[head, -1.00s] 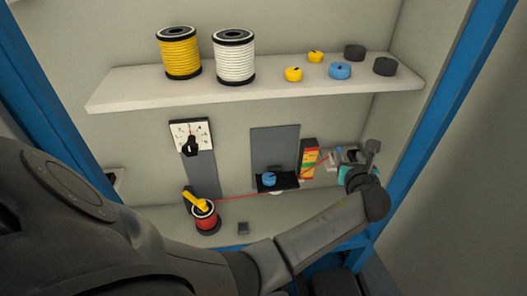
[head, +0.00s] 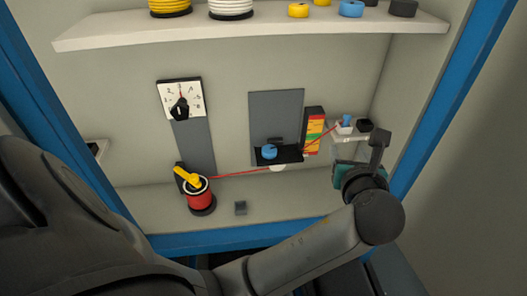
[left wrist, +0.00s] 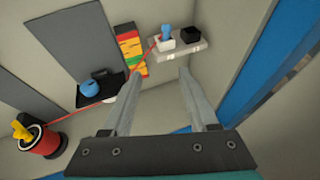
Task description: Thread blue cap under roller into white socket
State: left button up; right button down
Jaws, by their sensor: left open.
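The blue cap (head: 346,120) stands upright at the white socket (head: 343,130) on a small ledge on the right. In the left wrist view the cap (left wrist: 167,32) looks seated in the socket (left wrist: 163,45); its depth cannot be told. The red cable (head: 240,173) runs from the red spool (head: 201,197) past the black holder with the blue roller (head: 269,151) and on to the cap. Whether it passes under the roller is unclear. My left gripper (head: 364,158) is open and empty, just in front of and below the ledge. Its fingers (left wrist: 160,80) straddle nothing. My right gripper is out of view.
A black block (head: 365,125) sits beside the socket. A blue frame post (head: 450,100) bounds the right.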

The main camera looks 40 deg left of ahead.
pick_arm(q)
jog(key=s+f+b, duration=0.5)
jog(key=b, duration=0.1)
pick_arm(e)
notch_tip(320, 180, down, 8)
jog(key=b, duration=0.1)
pick_arm(q)
jog(key=w+a+f, duration=0.2)
jog(key=w+f, duration=0.1)
jog(key=f, duration=0.2)
jog(key=w+a+f, duration=0.3)
jog(key=f, duration=0.2)
jog(key=w+a+f, duration=0.3)
jog(key=f, duration=0.2)
jog(key=shift+a, duration=0.25)
jog(key=s+a+p, duration=0.3)
jog(key=s+a, duration=0.1)
jog(key=s+a+p, duration=0.4)
jog(key=shift+s+f, duration=0.15)
jog(key=shift+s, duration=0.25)
jog(key=shift+s+a+f, duration=0.1)
jog(key=shift+s+a, duration=0.45)
jog(key=shift+a, duration=0.05)
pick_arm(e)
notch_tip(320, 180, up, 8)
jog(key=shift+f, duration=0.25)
pick_arm(q)
jog(key=o, duration=0.6)
jog(key=shift+o, duration=0.2)
